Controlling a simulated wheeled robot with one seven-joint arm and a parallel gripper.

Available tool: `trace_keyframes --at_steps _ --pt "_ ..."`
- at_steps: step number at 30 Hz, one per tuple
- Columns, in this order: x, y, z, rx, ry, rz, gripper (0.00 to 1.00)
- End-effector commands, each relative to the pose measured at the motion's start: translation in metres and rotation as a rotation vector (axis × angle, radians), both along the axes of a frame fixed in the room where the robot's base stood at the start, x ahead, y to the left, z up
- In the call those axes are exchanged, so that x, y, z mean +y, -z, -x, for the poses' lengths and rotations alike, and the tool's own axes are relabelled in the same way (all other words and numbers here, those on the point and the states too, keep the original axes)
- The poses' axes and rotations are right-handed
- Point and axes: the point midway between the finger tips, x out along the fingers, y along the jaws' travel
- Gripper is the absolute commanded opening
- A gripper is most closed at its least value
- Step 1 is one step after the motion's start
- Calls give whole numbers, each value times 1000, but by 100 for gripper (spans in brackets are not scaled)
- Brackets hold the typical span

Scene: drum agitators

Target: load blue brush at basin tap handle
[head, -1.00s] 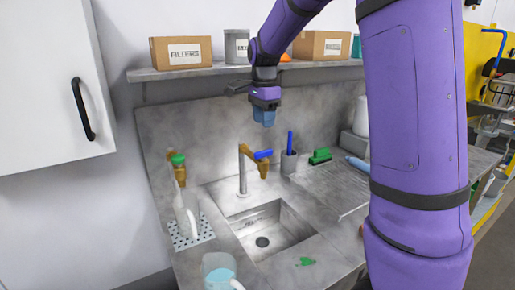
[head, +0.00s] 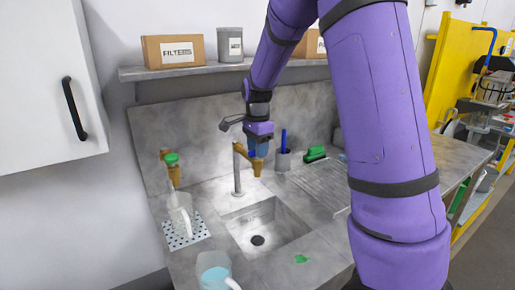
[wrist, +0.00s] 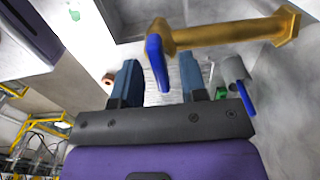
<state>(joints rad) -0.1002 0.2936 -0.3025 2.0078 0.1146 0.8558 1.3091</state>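My gripper (head: 261,150) is down at the tap head. In the wrist view my gripper (wrist: 160,62) is open, and the blue handle shows between its two blue-grey fingers, with a gap on both sides. In the head view my gripper partly hides the handle. A thin blue handle, perhaps the blue brush (head: 283,138), stands in a grey cup (head: 283,162) right of the tap. The cup (wrist: 233,70) also shows in the wrist view.
The sink basin (head: 262,232) lies below the tap. A green brush (head: 315,154) lies right of the cup. A brass tap with a green handle (head: 171,159) is at left, above a white bottle (head: 181,215). A shelf (head: 220,67) with boxes runs above.

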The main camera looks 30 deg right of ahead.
Motion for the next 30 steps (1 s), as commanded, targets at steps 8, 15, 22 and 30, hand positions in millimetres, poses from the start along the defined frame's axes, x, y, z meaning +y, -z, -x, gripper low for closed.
trace_keyframes --at_steps 8,15,22,30 --pt "0 0 0 0 0 0 0" --pt "0 0 0 0 -62 0 0" --pt "0 0 0 0 -243 0 0" --pt "0 0 0 0 -302 0 0"
